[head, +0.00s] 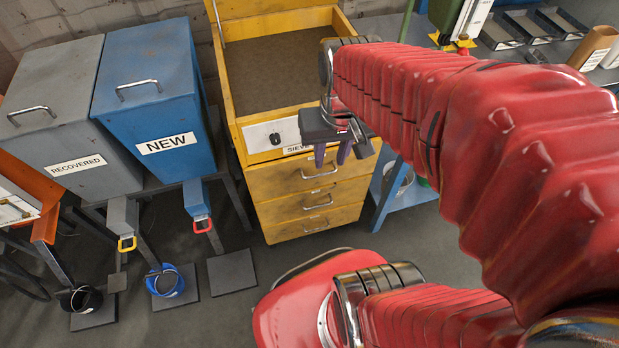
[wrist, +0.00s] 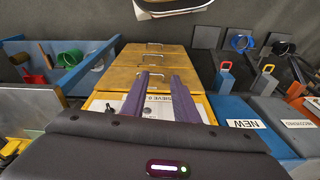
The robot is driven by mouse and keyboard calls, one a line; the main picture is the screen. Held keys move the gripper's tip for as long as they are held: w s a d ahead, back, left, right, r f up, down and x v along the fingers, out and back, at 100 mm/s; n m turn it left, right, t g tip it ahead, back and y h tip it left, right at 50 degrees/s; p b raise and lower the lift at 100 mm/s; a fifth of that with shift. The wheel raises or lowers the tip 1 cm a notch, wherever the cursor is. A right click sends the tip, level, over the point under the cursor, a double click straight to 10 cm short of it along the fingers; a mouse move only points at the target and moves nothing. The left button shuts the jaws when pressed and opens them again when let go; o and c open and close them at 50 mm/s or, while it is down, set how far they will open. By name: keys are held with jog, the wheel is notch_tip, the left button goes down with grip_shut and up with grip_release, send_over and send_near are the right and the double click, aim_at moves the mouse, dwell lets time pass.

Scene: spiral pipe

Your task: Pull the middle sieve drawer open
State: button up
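The yellow sieve cabinet has a stack of three drawers in its front, each with a metal bar handle. The middle drawer (head: 290,208) looks shut, flush with the drawers above and below; its handle (head: 318,201) is clear of my gripper. In the wrist view the middle drawer (wrist: 125,60) lies beyond the fingertips. My gripper (head: 334,156) hangs in front of the cabinet's upper front, above the top drawer's handle (head: 321,171). Its two purple fingers (wrist: 160,78) are apart with nothing between them. They partly cover the label panel in the wrist view.
A blue NEW bin (head: 150,100) and a grey RECOVERED bin (head: 62,120) stand left of the cabinet. A blue bucket (head: 165,281) and a black bucket (head: 84,300) sit on floor plates. A blue stand (head: 405,190) is close on the right. Floor before the drawers is clear.

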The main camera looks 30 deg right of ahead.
jog(key=s+d+f+m+g+y, duration=0.1)
jog(key=d+f+m+y, duration=0.3)
jog(key=f, duration=0.5)
jog(key=d+f+m+g+y, duration=0.1)
jog(key=d+f+m+y, duration=0.2)
jog(key=f+m, duration=0.5)
jog(key=s+d+f+m+g+y, duration=0.1)
jog(key=d+f+m+y, duration=0.25)
jog(key=f, duration=0.75)
notch_tip(320, 180, down, 22)
jog(key=a+m+t+y, duration=0.2)
jog(key=m+t, duration=0.9)
jog(key=m, duration=1)
jog(key=w+d+m+t+h, duration=0.2)
jog(key=w+d+m, duration=0.3)
jog(key=m, duration=0.3)
jog(key=shift+d+f+m+t+h, duration=0.3)
jog(key=shift+d+t, duration=0.2)
jog(key=shift+t, duration=0.3)
jog(key=shift+w+a, duration=0.1)
